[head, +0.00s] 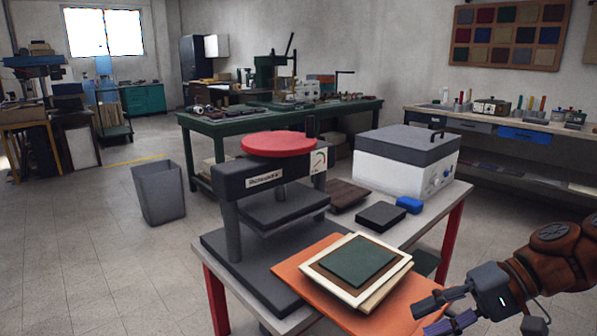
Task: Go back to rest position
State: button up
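My gripper (441,312) is at the lower right, at the end of my brown arm. Its dark fingers are spread apart and nothing shows between them. It is just right of the orange board (266,270) on the near table, close to the board's right corner. A green velvet square (358,261) lies on a stack with a brown layer and a cream frame (325,270) on that board. The gripper appears apart from the stack. Whether the fingers touch the board's edge I cannot tell.
A press with a red wheel (278,144) stands left of the stack. Behind are a black block (381,216), a blue object (409,204) and a white box with grey lid (400,170). A grey bin (159,193) stands on the floor. The floor at left is open.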

jog(key=s+a+r+n+g+h+p, duration=0.25)
jog(key=s+a+r+h+p, duration=0.4)
jog(key=s+a+p, duration=0.4)
jog(key=s+d+r+h+p, duration=0.5)
jog(key=s+d+p, duration=0.1)
jog(key=p, duration=0.6)
jog(key=shift+s+d+r+p, duration=0.15)
jog(key=shift+s+r+p, duration=0.05)
jog(key=shift+s+p, duration=0.15)
dwell(0.9)
